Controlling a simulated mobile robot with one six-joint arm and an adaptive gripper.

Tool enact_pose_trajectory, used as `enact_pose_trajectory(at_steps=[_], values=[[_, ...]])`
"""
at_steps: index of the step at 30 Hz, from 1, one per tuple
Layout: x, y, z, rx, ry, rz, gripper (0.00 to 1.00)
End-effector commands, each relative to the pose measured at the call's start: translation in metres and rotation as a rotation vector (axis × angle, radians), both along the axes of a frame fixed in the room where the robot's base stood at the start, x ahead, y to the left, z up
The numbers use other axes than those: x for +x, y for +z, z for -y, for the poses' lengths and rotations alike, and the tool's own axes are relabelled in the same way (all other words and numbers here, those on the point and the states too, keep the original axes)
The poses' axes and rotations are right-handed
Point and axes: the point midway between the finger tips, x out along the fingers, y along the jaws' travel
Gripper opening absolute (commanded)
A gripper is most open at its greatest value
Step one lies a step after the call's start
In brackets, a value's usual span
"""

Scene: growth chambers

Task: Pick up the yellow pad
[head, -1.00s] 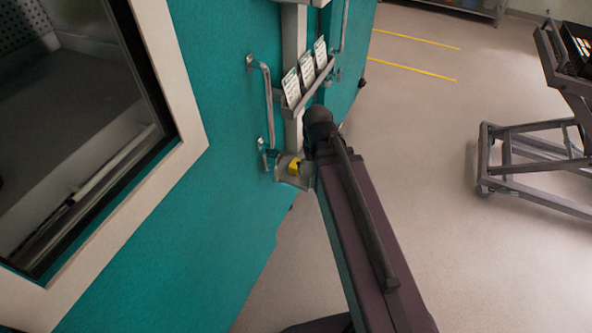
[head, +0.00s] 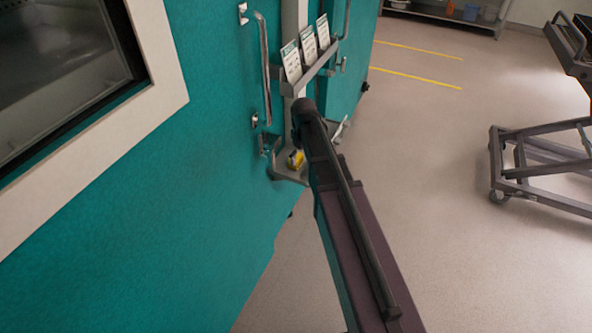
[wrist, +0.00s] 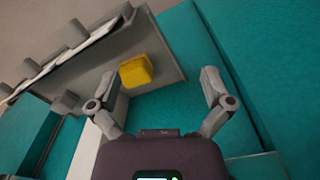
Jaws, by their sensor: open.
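The yellow pad (wrist: 136,71) is a small yellow block. In the wrist view it sits against a grey shelf or tray (wrist: 172,66), ahead of my gripper (wrist: 161,84) and a little left of the middle between the fingers. The fingers are spread wide, with nothing held between them.
Teal chamber fronts (head: 200,190) stand close on the left, with a vertical door handle (head: 264,68). A card rack (head: 317,70) with white cards is above the holder. A grey wheeled cart (head: 545,175) stands at the right. The floor between (head: 420,150) is clear.

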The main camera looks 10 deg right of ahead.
Motion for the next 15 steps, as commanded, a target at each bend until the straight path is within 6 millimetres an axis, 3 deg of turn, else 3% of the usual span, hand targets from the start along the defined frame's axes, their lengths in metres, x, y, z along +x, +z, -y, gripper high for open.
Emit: enact_pose_trajectory(at_steps=[1,8,15], values=[[0.010,-0.014,0.000,0.000,0.017,0.001,1.00],[0.034,-0.039,0.000,-0.002,0.090,0.002,1.00],[0.083,-0.038,0.001,-0.004,0.244,-0.009,1.00]])
